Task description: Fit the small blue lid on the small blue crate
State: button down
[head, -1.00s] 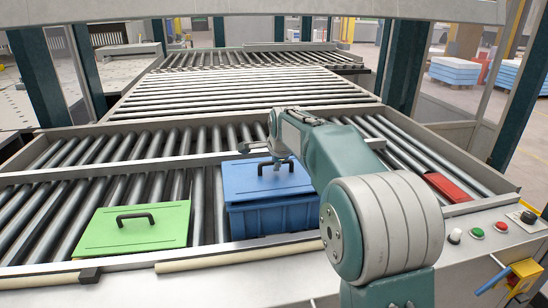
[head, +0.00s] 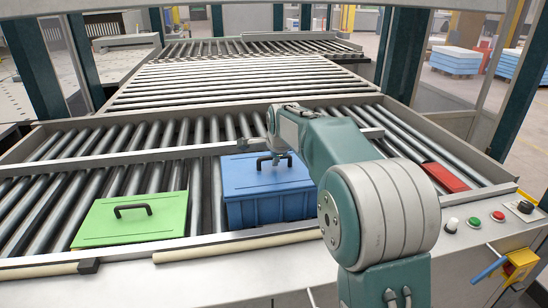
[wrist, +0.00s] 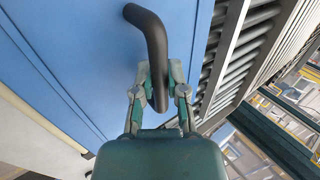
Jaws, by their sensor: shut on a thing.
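The small blue lid (head: 250,178), a flat panel with a black arched handle (head: 275,157), lies over the top of the small blue crate (head: 272,209). It looks close to level, and its edges roughly line up with the crate's rim. I cannot tell whether it is fully seated, as the right side is hidden behind my arm. My gripper (head: 281,157) is above the lid, its fingers shut on the handle. In the wrist view, the fingers (wrist: 160,88) close around one end of the handle, over the blue lid surface (wrist: 75,60).
A green lid (head: 125,225) with a black handle lies to the left on the rollers. A red bin (head: 445,177) is at the right. A metal rail (head: 130,157) runs behind the crate. Buttons (head: 475,219) sit on the front right panel. The rollers behind are free.

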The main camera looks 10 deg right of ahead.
jog(key=c, duration=0.6)
grip_release()
jog(key=shift+a, duration=0.15)
jog(key=v, duration=1.2)
jog(key=s+f+n, duration=0.1)
jog(key=s+n, duration=0.7)
jog(key=s, duration=0.9)
jog(key=s+f+n, duration=0.3)
jog(key=s, duration=0.2)
jog(key=s+f+n, duration=0.3)
jog(key=s, duration=0.3)
jog(key=s+f+n+g, duration=0.1)
jog(key=s+f+n, duration=0.2)
jog(key=s, duration=0.3)
jog(key=shift+s+f+n, duration=0.25)
jog(key=shift+f+n, duration=0.15)
jog(key=shift+n, duration=0.1)
